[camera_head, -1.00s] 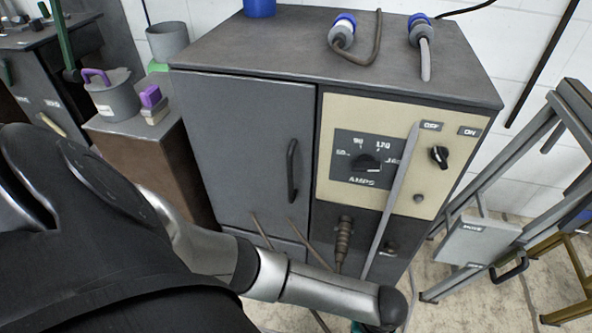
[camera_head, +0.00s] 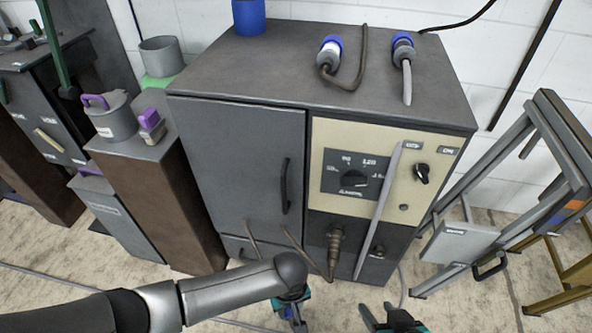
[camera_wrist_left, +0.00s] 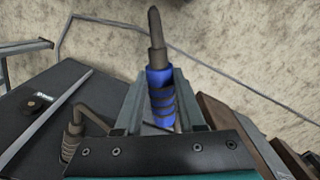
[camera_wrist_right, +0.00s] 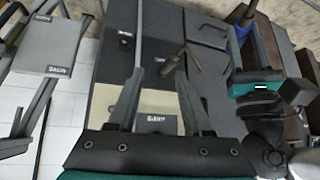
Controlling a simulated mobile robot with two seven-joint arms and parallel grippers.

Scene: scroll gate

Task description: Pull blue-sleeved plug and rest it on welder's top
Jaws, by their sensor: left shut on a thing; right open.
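The welder (camera_head: 240,75) is a dark grey cabinet with a beige control panel (camera_head: 400,185). My left gripper (camera_head: 293,315) is low in front of it, shut on the blue-sleeved plug (camera_wrist_left: 158,85). The plug's blue sleeve is between the fingers in the left wrist view, its dark end pointing away, clear of any socket. The left gripper and a bit of blue also show in the right wrist view (camera_wrist_right: 240,45). My right gripper (camera_head: 388,318) is open and empty, low in front of the welder. A brown plug (camera_head: 335,240) with a cord sits in the lower panel.
Two blue-and-white connectors (camera_head: 329,52) (camera_head: 403,50) with cords and a blue cup (camera_head: 249,17) stand on the welder's top; its front left is clear. A grey bar (camera_head: 380,205) crosses the panel. A grey frame (camera_head: 500,175) stands at right, a brown cabinet (camera_head: 150,185) at left.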

